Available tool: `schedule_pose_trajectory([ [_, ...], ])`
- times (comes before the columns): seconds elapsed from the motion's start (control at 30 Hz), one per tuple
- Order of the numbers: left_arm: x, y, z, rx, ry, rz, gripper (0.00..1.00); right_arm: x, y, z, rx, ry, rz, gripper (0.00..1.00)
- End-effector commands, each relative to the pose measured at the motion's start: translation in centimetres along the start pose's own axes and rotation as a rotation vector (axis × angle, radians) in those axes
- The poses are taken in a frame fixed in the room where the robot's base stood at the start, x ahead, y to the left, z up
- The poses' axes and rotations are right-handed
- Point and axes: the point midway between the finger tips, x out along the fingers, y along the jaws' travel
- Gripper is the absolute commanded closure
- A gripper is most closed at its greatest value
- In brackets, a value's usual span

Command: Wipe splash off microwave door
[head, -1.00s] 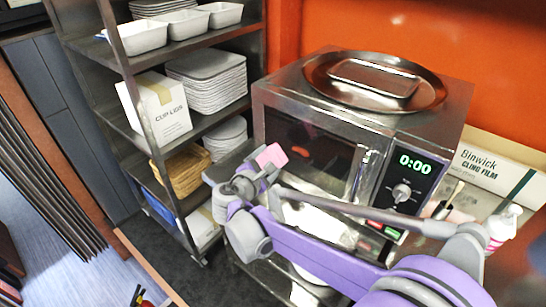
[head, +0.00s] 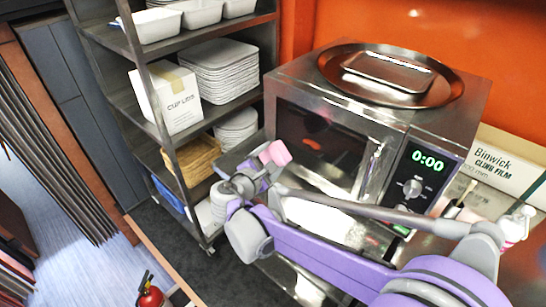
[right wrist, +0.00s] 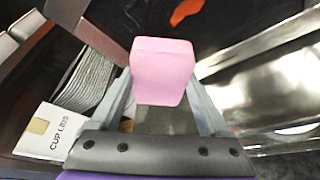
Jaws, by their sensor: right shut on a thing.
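The microwave (head: 350,125) stands on a steel counter, its dark door (head: 318,150) shut and its display reading 0:00. My right gripper (head: 262,168) is shut on a pink sponge (head: 275,153) in front of the door's lower left part. The sponge also shows in the right wrist view (right wrist: 163,70), between the fingers and with its far end free. I cannot tell whether it touches the door. A faint reddish patch (head: 311,144) shows on the dark door; I cannot tell if it is splash or reflection. My left gripper is not in view.
A steel tray (head: 455,90) with a smaller one lies on the microwave. A shelf rack (head: 165,130) with trays and a cup lids box (head: 178,95) stands close on the left. A cling film box (head: 480,165) and bottle are at right.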

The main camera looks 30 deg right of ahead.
Motion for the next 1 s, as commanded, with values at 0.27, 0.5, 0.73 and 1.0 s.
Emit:
schedule_pose_trajectory([
  [0.27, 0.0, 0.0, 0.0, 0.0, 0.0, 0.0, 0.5, 0.1, 0.0, 0.0, 0.0, 0.0, 0.0, 0.65],
  [0.5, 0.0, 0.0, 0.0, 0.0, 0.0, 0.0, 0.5, 1.3, 0.0, 0.6, 0.0, -0.002, -0.002, 0.65],
  [0.73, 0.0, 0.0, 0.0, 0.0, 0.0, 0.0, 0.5, 3.8, 0.0, 1.7, 0.001, -0.003, -0.002, 0.65],
  [1.0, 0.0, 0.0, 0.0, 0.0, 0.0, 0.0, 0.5, 6.0, 0.0, 2.6, 0.0, -0.002, -0.001, 0.65],
])
